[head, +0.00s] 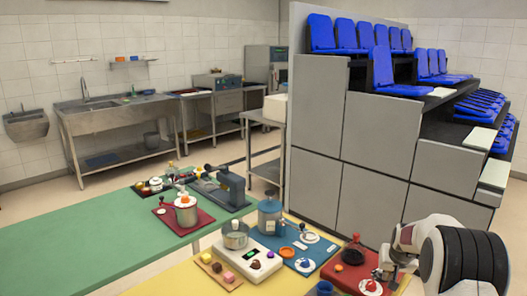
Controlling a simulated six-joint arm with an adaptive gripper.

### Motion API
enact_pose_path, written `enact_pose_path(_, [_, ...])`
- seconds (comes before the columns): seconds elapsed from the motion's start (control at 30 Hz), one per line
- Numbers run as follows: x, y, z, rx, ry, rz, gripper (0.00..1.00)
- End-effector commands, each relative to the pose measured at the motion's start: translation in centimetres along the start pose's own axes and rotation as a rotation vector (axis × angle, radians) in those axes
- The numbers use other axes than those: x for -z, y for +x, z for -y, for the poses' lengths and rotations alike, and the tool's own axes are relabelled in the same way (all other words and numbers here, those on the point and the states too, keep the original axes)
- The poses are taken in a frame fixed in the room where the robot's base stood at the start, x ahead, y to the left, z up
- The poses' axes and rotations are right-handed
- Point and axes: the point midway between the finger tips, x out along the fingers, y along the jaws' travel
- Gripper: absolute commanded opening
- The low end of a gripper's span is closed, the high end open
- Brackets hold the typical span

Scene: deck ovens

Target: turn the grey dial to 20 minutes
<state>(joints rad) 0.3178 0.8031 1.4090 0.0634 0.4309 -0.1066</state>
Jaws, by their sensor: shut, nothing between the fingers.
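I cannot clearly pick out a grey dial in the head view. A white countertop unit (262,272) with a small dark spot and other tiny details on its front stands on the yellow table, with a metal pot on it. Any dial markings are too small to read. My gripper (382,272) is at the lower right, over the right end of the table, beside a dark red board (340,277). It is shut with nothing seen in it, and is small and partly hidden by my arm.
A blue-grey pot (270,215) and a blue mat (306,265) with small items lie behind and right of the white unit. A wooden board with coloured pieces (228,277) lies in front. The green table (100,240) has bare room at left. Tiered blue seats (345,34) rise behind.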

Motion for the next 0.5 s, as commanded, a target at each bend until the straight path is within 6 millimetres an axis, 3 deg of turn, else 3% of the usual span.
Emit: enact_pose_path(0.5, [-0.19,-0.06,0.89,0.001,0.0,0.001,0.0])
